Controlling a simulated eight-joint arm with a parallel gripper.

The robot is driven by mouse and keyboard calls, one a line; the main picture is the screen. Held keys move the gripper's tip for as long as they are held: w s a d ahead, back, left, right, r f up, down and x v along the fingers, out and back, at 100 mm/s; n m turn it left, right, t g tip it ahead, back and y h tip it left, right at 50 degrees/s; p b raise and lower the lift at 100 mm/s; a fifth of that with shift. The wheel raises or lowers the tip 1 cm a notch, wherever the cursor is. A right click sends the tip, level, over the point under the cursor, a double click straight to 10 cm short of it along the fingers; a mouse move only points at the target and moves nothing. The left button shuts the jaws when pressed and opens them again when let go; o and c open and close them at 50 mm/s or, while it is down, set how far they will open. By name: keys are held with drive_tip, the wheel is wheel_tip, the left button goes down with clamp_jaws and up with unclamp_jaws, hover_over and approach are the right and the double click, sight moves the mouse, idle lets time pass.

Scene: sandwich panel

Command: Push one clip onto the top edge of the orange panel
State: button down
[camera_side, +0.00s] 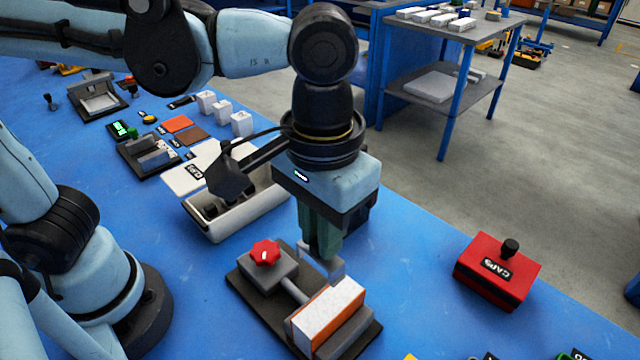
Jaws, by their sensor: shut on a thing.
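The orange panel (324,316) is held in a dark-based clamping fixture (243,286) with a red star knob (265,253). The panel shows a broad white speckled face and orange along its edge. My gripper (322,252) points down with its green fingers just behind the panel and fixture. It is shut on a pale grey clip (330,266), which is partly hidden by the fingers. The clip looks apart from the panel's top edge, but the exact gap cannot be told from this side.
An open white bin (232,228) with a labelled white lid stands behind left of the fixture. A red box (497,270) marked CAPS sits at the right. Small fixtures, white blocks and coloured plates lie at the back left. Blue table between fixture and red box is clear.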

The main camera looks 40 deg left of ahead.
drive_tip(key=s+d, duration=0.2)
drive_tip(key=s, duration=0.1)
hover_over(315, 316)
drive_tip(key=shift+f, duration=2.25)
drive_tip(key=shift+f, duration=0.15)
drive_tip(key=shift+f, duration=0.35)
drive_tip(key=shift+f, duration=1.05)
idle(0.4)
drive_tip(key=c, duration=0.7)
unclamp_jaws()
